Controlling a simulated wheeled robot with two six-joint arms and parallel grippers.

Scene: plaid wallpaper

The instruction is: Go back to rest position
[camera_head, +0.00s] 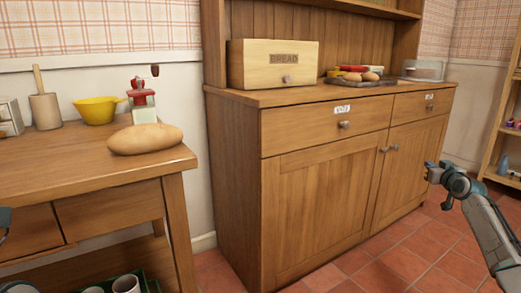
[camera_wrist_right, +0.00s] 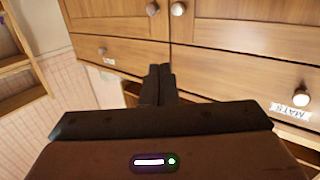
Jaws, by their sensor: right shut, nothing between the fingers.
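My right arm (camera_head: 485,225) comes in from the lower right in the head view, in front of the wooden cabinet. Its end (camera_head: 432,172) is raised beside the cabinet's right door, and the fingers are too small to make out there. In the right wrist view the two dark fingers of my right gripper (camera_wrist_right: 158,84) are together and empty, with cabinet doors and drawers beyond them. Only a small piece of my left arm (camera_head: 4,220) shows at the left edge; its gripper is out of view.
The cabinet (camera_head: 310,215) bears a bread box (camera_head: 255,66) and a dark tray (camera_head: 357,82) with food. A wooden table (camera_head: 50,160) at left holds a bread loaf (camera_head: 145,138) and a yellow bowl (camera_head: 97,110). Shelves (camera_head: 503,130) stand at far right. Tiled floor (camera_head: 430,255) is clear.

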